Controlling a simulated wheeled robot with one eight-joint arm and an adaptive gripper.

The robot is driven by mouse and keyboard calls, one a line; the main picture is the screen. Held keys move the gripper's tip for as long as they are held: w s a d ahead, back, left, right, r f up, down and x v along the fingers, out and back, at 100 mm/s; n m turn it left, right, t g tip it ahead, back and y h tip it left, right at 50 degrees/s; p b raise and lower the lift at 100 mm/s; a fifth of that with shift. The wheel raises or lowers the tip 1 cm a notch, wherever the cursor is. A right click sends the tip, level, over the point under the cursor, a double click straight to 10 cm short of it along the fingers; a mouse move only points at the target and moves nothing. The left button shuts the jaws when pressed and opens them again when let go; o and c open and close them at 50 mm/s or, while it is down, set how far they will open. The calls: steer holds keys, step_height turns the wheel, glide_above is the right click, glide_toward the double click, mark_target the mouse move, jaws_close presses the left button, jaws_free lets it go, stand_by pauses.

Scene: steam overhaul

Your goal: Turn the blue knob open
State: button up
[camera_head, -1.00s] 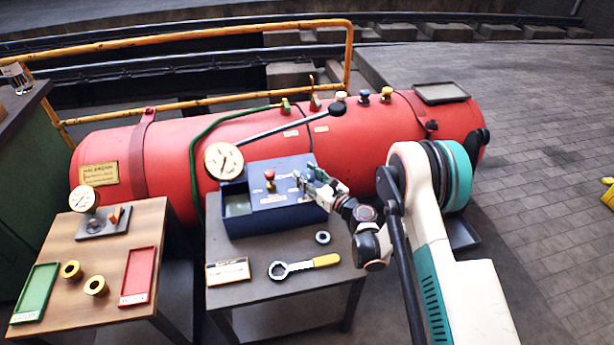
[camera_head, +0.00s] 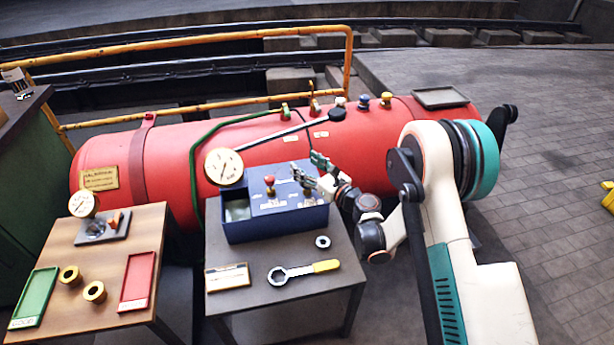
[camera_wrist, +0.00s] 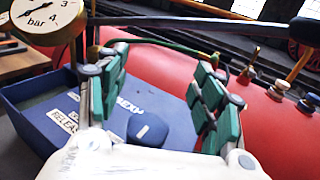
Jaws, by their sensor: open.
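A rounded blue knob with a small white mark (camera_wrist: 148,130) sits on the blue box and shows between my fingers in the wrist view. In the head view I cannot clearly make it out near my gripper. Another blue-topped knob (camera_head: 363,101) stands on the red boiler, between a pale one and a yellow one. My gripper (camera_head: 311,167) is open and empty above the right part of the blue box (camera_head: 275,229). In the wrist view its green-padded fingers (camera_wrist: 158,98) are spread wide, with the box knob between and below them, apparently untouched.
A red knob (camera_head: 269,181) stands left on the box. A black-ended lever (camera_head: 337,115) and a dial gauge (camera_head: 224,166) are behind the box. A yellow-handled wrench (camera_head: 303,270) and a ring (camera_head: 322,242) lie in front. The wooden table (camera_head: 110,262) is left.

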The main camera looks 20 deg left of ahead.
steer(key=shift+r, duration=1.7)
